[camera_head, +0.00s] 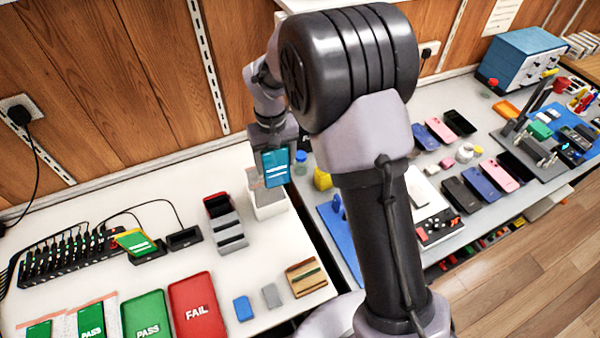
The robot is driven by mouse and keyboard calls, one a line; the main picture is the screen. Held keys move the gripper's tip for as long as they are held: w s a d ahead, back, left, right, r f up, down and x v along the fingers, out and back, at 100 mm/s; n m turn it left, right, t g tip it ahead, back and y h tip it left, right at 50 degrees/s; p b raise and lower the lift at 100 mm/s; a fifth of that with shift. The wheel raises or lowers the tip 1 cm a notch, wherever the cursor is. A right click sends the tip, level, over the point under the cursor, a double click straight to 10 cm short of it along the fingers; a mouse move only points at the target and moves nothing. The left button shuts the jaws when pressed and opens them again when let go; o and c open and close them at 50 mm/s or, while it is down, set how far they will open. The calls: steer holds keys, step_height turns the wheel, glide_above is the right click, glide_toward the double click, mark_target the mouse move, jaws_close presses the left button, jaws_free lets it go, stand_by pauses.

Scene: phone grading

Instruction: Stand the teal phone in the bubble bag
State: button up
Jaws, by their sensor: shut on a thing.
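The teal phone (276,170) is upright in my gripper (274,147), its screen lit with pale lines of text. My gripper points down and is shut on the phone's upper part. The phone is at the mouth of a white open box (268,210). A greyish, translucent piece that looks like the bubble bag (256,184) stands up out of this box beside the phone. I cannot tell whether the phone's lower end is inside the bag or in front of it. My arm hides part of the bench to the right.
A black and grey slotted rack (225,222) stands left of the box. Green PASS (148,315) and red FAIL (197,306) trays lie in front. A charging hub (70,257) with cables is at the left. Several phones lie on the right bench beyond my arm.

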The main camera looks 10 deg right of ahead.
mark_target(267, 175)
steer(key=w+a+f+b, duration=0.2)
steer(key=shift+a+b, duration=0.3)
steer(key=shift+a, duration=0.1)
steer(key=shift+r, duration=0.15)
steer(key=shift+f, duration=0.3)
stand_by(1.1)
steer(key=shift+f, duration=0.5)
steer(key=shift+f+b, duration=0.1)
steer(key=shift+b, duration=0.2)
steer(key=shift+f+b, duration=1.5)
steer(key=shift+f, duration=0.8)
